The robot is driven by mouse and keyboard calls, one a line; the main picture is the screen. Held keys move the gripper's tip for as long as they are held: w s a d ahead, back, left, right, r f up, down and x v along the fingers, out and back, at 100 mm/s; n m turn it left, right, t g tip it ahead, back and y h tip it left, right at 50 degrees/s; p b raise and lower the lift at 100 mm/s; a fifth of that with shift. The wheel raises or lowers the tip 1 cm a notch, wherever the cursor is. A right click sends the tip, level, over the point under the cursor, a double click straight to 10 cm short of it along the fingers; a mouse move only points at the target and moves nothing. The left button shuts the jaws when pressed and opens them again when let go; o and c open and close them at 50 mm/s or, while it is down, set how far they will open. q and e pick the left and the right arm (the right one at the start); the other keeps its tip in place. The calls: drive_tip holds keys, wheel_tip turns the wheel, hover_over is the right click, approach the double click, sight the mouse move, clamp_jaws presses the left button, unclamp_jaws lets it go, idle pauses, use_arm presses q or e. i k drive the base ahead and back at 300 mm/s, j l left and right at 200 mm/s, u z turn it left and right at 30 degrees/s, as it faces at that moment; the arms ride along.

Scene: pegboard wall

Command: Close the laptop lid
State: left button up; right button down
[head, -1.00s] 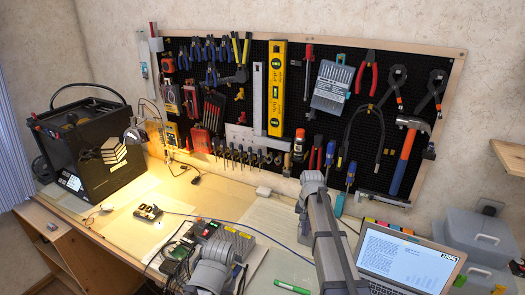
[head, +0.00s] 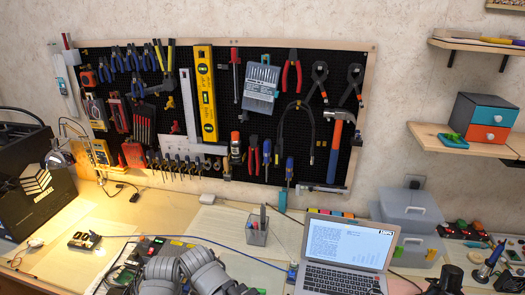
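The laptop (head: 342,277) stands open on the workbench at the lower middle right of the head view. Its lid is raised, and its lit screen (head: 348,242) shows white text pages on blue. The front part of the keyboard base is cut off by the bottom edge. Grey arm links of mine are at the bottom, left of the laptop and apart from it in the picture. Neither gripper can be made out in this view.
A pen cup (head: 257,232) stands left of the laptop. Grey storage boxes (head: 408,215) stand behind it to the right, with soldering tools (head: 490,262) further right. A pegboard (head: 225,135) with hanging tools covers the wall behind. A black box (head: 35,185) is at far left.

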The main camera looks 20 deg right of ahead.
sight(359, 244)
drive_tip(key=z, duration=1.75)
